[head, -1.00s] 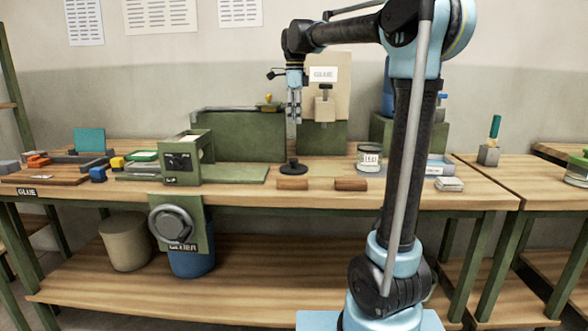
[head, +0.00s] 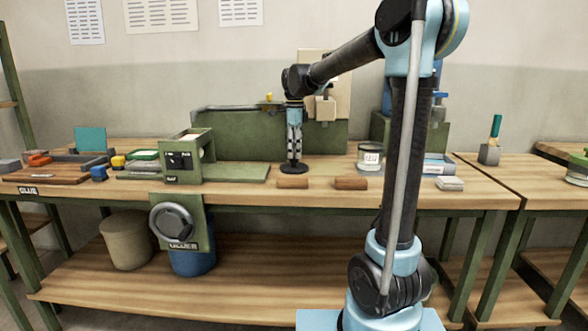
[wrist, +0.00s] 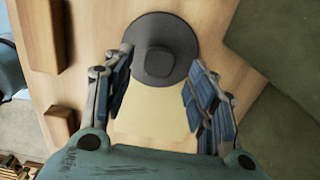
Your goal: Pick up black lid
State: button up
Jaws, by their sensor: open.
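The black lid (head: 293,169) is a flat round disc with a raised knob, lying on the wooden bench. In the wrist view the lid (wrist: 178,68) is at the top centre, its knob facing my camera. My gripper (head: 294,157) points straight down directly above the lid in the head view. In the wrist view the two blue-padded fingers of my gripper (wrist: 157,88) are spread apart, with the knob between and just beyond their tips. Nothing is held. In the head view the fingers hide the knob.
A green machine (head: 186,157) with a flat green plate is to the left. A tall green box (head: 240,135) stands behind. The bench front edge is close.

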aim_at(294, 159)
jog(key=shift+a+f, duration=0.1)
jog(key=shift+f, duration=2.05)
jog(key=c, duration=1)
